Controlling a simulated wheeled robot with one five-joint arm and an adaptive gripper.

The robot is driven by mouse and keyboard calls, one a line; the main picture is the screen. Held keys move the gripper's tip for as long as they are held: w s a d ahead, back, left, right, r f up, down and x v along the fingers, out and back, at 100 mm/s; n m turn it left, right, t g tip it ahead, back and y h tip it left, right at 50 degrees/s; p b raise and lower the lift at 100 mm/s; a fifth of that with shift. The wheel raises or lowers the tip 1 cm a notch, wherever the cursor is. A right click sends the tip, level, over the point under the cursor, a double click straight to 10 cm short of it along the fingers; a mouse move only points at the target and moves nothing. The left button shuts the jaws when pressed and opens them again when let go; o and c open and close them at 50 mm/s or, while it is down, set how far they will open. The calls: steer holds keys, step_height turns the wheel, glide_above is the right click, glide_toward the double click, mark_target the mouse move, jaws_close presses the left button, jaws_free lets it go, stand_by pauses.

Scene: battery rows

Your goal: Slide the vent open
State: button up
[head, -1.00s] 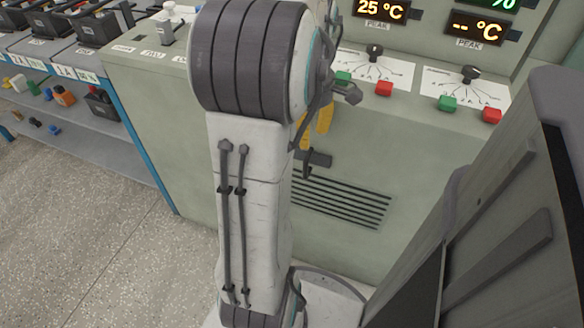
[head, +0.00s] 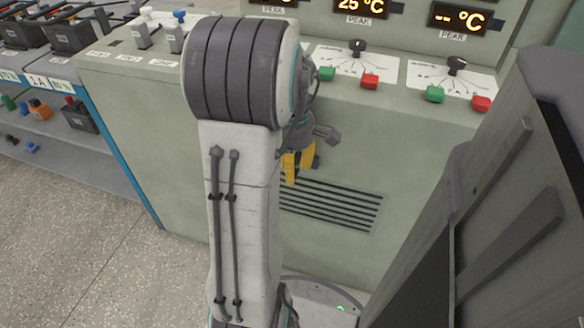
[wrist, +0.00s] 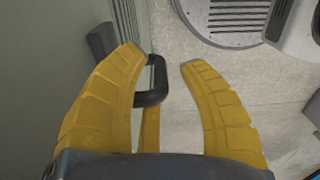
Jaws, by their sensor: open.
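The vent (head: 335,205) is a slatted grille low on the front of the grey-green cabinet. Its slats also show at the top of the wrist view (wrist: 125,20). A dark handle (wrist: 154,80) stands out from the panel in the wrist view, partly hidden by the left finger. My gripper (wrist: 160,62) is open, its yellow fingers on either side of the handle's outer part. I cannot tell whether they touch it. In the head view my gripper (head: 297,165) is at the vent's upper left, partly behind my arm.
The cabinet top (head: 390,95) carries knobs, green and red buttons and temperature displays. A dark block (wrist: 100,40) juts from the panel beside the handle. A shelf (head: 60,155) with batteries and small parts stands at left. Speckled floor (head: 70,235) is open in front of it.

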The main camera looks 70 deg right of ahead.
steer(key=shift+c, duration=0.3)
jaws_close()
stand_by(0.4)
